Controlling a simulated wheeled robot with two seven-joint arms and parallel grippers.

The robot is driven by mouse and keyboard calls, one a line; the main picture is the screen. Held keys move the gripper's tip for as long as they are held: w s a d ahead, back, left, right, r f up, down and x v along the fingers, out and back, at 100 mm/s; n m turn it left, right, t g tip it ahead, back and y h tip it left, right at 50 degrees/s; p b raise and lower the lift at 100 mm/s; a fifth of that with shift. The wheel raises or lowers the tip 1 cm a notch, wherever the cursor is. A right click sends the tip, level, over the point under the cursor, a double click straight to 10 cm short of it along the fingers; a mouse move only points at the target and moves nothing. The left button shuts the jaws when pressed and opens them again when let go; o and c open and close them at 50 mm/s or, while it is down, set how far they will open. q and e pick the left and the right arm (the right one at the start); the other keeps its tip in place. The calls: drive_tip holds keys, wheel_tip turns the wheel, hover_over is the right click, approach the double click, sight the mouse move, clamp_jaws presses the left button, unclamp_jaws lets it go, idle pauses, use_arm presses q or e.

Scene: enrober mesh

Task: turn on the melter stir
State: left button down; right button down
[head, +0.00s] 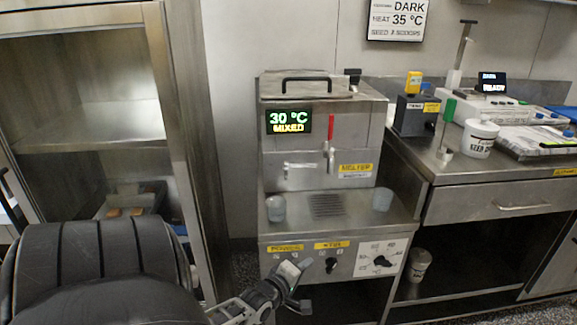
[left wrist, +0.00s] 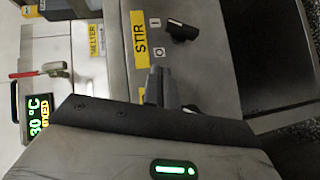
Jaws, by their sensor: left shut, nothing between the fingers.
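The melter (head: 320,135) is a steel machine with a lit display (head: 289,121) reading 30 °C MIXED. Its black stir knob (head: 331,265) sits on the lower front panel under a yellow label. In the left wrist view, turned sideways, the stir knob (left wrist: 181,31) stands beside the STIR label (left wrist: 139,38), its white-marked end toward the I mark rather than the O. My left gripper (head: 292,272) is shut and empty, just left of the stir knob in the head view. Its fingers (left wrist: 162,88) appear apart from that knob. My right gripper is out of view.
A power label (head: 285,248) is left of the stir label; its knob is hidden behind my gripper. A round dial (head: 381,261) is to the right. Cups (head: 275,208) stand on the melter shelf. A steel counter (head: 455,167) adjoins on the right, an open cabinet (head: 85,145) on the left.

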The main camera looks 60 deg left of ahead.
use_arm(q)
drive_tip(key=p+v, duration=0.1)
drive_tip(key=v, duration=0.5)
drive_tip(key=shift+s+d+r, duration=0.15)
drive_tip(key=shift+s+r, duration=0.05)
drive_tip(key=shift+r, duration=0.15)
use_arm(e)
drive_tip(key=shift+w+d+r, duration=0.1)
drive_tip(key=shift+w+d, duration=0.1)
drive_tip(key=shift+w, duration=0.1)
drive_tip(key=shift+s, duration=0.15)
